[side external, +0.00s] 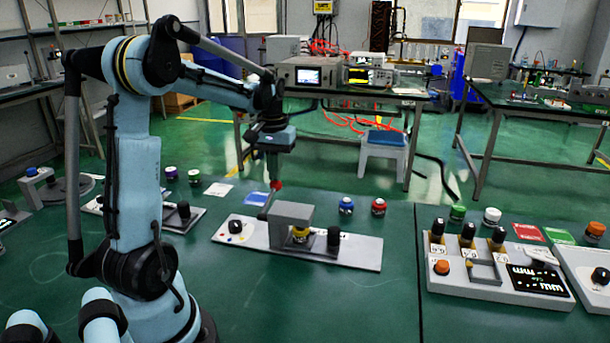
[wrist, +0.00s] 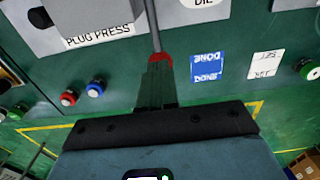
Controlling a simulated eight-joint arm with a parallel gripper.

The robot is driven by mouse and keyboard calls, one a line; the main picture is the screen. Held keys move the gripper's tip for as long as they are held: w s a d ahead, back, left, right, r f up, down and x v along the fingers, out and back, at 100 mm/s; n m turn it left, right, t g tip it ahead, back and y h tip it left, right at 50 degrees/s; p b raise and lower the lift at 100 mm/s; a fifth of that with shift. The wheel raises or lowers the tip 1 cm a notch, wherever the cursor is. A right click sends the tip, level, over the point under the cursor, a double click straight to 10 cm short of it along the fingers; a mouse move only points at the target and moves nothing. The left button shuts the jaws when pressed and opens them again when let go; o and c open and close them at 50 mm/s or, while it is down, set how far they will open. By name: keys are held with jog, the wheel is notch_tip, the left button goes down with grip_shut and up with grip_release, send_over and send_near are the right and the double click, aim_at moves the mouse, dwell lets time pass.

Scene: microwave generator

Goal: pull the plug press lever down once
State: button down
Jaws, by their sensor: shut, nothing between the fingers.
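The plug press is a pale grey base (side external: 350,254) with a grey housing block (side external: 292,213) on the bench. A yellow-and-black plug (side external: 300,234) sits at the housing's front. The lever (side external: 267,203) is a thin grey rod with a red tip (side external: 276,185), standing up at the housing's left side. In the wrist view the rod (wrist: 152,25) runs down to the red tip (wrist: 160,58). My gripper (side external: 275,176) is shut and points down, with its fingertips right at the red tip. Its fingers (wrist: 157,85) overlap the tip in the wrist view; I cannot tell whether they touch.
A black knob (side external: 235,227) and a black cylinder (side external: 334,239) stand on the press base. Blue (side external: 346,205) and red (side external: 379,207) round items stand behind it. A blue "DONE" card (wrist: 207,66) lies near the lever. Another panel (side external: 500,275) stands at the right.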

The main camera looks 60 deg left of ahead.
aim_at(276, 184)
jog(key=shift+f, duration=2.35)
dwell(0.5)
jog(key=shift+r, duration=0.15)
dwell(0.4)
jog(key=shift+r, duration=4.9)
jog(key=s+d+f+m+t, duration=0.1)
jog(key=d+f+m+t, duration=0.1)
jog(key=d, duration=1.1)
jog(key=s+d+f+m+t, duration=0.2)
jog(key=d+m+t, duration=0.3)
jog(key=d, duration=0.8)
jog(key=shift+m, duration=1)
